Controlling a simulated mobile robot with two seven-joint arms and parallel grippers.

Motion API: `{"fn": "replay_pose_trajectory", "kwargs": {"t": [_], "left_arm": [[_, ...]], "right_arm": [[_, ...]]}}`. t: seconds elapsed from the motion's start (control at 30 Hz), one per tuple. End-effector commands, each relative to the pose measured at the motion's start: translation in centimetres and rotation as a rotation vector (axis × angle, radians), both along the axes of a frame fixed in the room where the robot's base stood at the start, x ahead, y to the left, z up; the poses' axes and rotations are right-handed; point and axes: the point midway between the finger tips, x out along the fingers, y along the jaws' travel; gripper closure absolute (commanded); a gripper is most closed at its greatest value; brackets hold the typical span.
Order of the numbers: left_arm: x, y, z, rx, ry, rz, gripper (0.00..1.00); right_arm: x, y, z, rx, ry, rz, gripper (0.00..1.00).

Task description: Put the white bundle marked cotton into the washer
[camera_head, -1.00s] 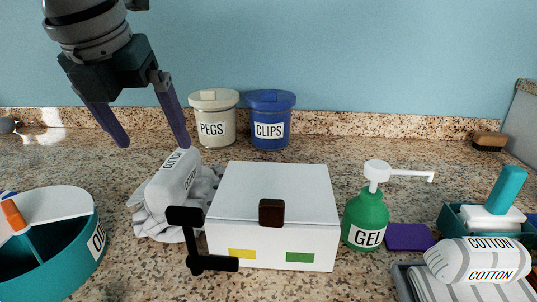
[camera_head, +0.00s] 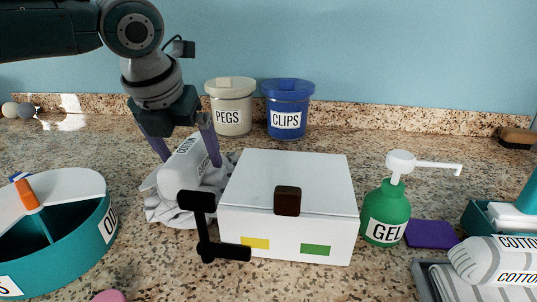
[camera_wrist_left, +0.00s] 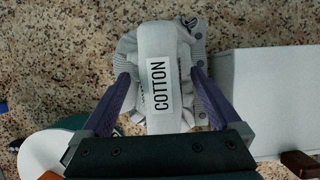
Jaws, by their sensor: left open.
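The white bundle marked cotton (camera_head: 186,158) lies tilted on a crumpled grey cloth (camera_head: 165,207), left of a white box. Its COTTON label shows clearly in the left wrist view (camera_wrist_left: 158,82). My left gripper (camera_head: 192,162) is open and points down, with one finger on each side of the bundle. In the left wrist view the fingers (camera_wrist_left: 161,73) stand apart, and a gap shows beside the bundle. Contact cannot be told. My right gripper is not in view. I see nothing that is clearly a washer.
The white box (camera_head: 290,180) has a brown knob and a black lever (camera_head: 205,230) at its left front. A teal divided container (camera_head: 60,255) stands left. Pegs (camera_head: 229,107) and clips (camera_head: 287,110) tubs stand behind. A green gel bottle (camera_head: 386,212) and striped cotton rolls (camera_head: 495,265) are right.

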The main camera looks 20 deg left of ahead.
Motion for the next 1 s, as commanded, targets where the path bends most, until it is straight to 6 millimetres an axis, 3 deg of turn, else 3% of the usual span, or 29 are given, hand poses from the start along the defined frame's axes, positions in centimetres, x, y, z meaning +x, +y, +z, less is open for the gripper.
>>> {"fn": "replay_pose_trajectory", "kwargs": {"t": [0.9, 1.0], "left_arm": [[-0.04, -0.06, -0.47, -0.001, 0.001, 0.0, 0.03], [-0.04, -0.05, -0.47, -0.001, 0.001, 0.0, 0.11]], "right_arm": [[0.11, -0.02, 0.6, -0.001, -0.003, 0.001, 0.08], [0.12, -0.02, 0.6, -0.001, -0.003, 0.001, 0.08]]}}
